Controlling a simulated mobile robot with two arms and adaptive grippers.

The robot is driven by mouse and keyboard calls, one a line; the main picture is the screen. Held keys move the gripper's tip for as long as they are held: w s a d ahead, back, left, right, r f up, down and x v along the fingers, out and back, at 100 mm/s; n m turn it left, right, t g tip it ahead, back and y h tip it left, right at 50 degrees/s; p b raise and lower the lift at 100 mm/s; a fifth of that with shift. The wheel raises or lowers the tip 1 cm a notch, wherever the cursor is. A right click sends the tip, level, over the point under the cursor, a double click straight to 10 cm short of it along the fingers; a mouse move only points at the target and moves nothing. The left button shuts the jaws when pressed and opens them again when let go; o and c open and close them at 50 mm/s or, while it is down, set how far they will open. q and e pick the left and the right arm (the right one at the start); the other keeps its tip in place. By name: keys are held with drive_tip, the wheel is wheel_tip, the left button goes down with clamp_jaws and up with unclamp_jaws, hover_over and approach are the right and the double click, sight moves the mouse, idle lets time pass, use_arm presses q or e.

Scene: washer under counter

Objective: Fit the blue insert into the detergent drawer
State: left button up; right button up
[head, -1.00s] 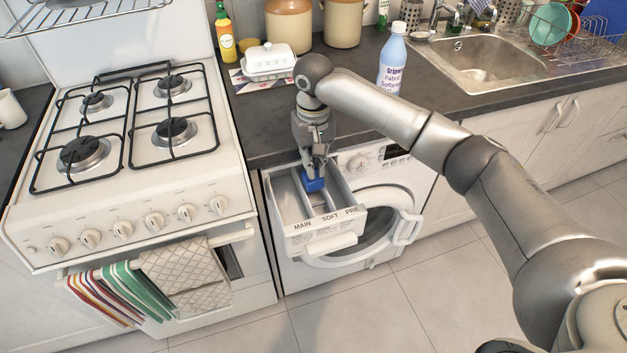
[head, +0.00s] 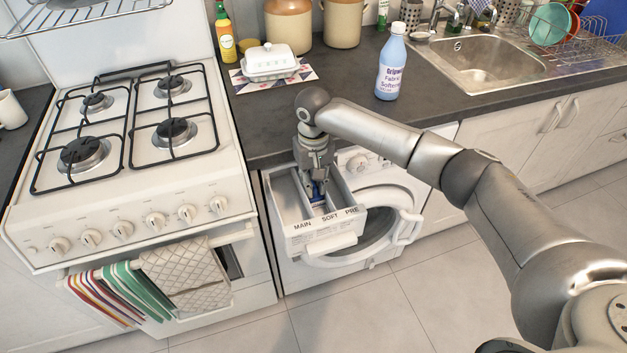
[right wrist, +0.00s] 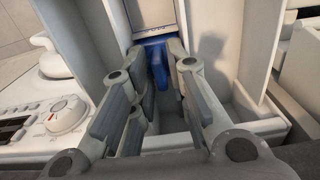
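The detergent drawer (head: 297,237) is pulled out of the washer, with compartments marked MAIN, SOFT and PRE. The blue insert (head: 318,194) is down in the middle SOFT compartment, mostly hidden by my gripper and the walls. My right gripper (head: 318,184) points down into that compartment. In the right wrist view the blue insert (right wrist: 158,62) has its narrow tab between my fingers (right wrist: 156,72), which look shut on it. Whether the insert touches the compartment floor is hidden. My left gripper is not in view.
The washer (head: 400,185) stands under the dark counter (head: 255,130). The stove (head: 130,190) is close on the left. A fabric softener bottle (head: 391,65) and a white butter dish (head: 270,62) stand on the counter. The floor in front is clear.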

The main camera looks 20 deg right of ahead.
sight(314, 184)
wheel_tip(314, 184, up, 12)
drive_tip(key=shift+r, duration=0.2)
idle(0.5)
idle(0.4)
